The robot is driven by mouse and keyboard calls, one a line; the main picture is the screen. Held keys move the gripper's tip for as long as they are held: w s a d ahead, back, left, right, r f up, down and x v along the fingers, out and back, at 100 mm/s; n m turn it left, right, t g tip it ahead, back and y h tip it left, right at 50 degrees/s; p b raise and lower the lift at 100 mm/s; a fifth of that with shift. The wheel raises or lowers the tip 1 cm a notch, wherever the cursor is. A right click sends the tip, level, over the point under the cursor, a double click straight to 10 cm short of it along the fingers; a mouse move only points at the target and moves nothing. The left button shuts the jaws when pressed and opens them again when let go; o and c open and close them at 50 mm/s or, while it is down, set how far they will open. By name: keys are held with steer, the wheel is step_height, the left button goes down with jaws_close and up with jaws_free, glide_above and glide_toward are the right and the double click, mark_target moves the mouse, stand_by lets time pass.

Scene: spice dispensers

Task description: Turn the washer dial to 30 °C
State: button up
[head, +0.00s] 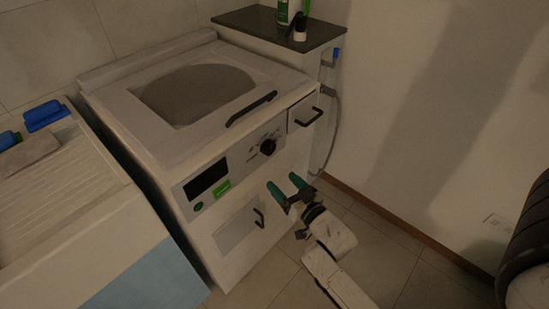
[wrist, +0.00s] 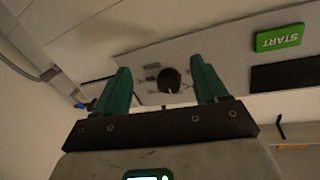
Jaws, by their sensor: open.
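The washer (head: 150,130) stands in the middle of the head view, with a control panel on its front. The black round dial (head: 268,147) sits on the right part of that panel, with small markings around it. In the wrist view the panel appears upside down, and the dial (wrist: 169,80) shows between the two green fingers, with a pale pointer mark on it. My gripper (head: 283,184) is open and empty, in front of the washer and below the dial in the head view. It also shows in the wrist view (wrist: 162,82). The dial's temperature labels are too small to read.
A green START button (wrist: 279,38) and dark display (head: 206,178) lie on the panel. A black handle (head: 252,108) is on top, a drawer handle (head: 309,117) right of the dial, another handle (head: 259,217) below.

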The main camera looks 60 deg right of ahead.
mark_target(271, 150)
steer(key=s+r+t+b, duration=0.1)
steer(key=s+r+t, duration=0.15)
steer(key=t, duration=0.25)
steer(key=shift+h, duration=0.4)
steer(key=x, duration=1)
steer(key=shift+s+d+f+p, duration=0.1)
steer(key=shift+s+d+p, duration=0.05)
steer(key=shift+d+p, duration=0.2)
steer(key=c, duration=1.1)
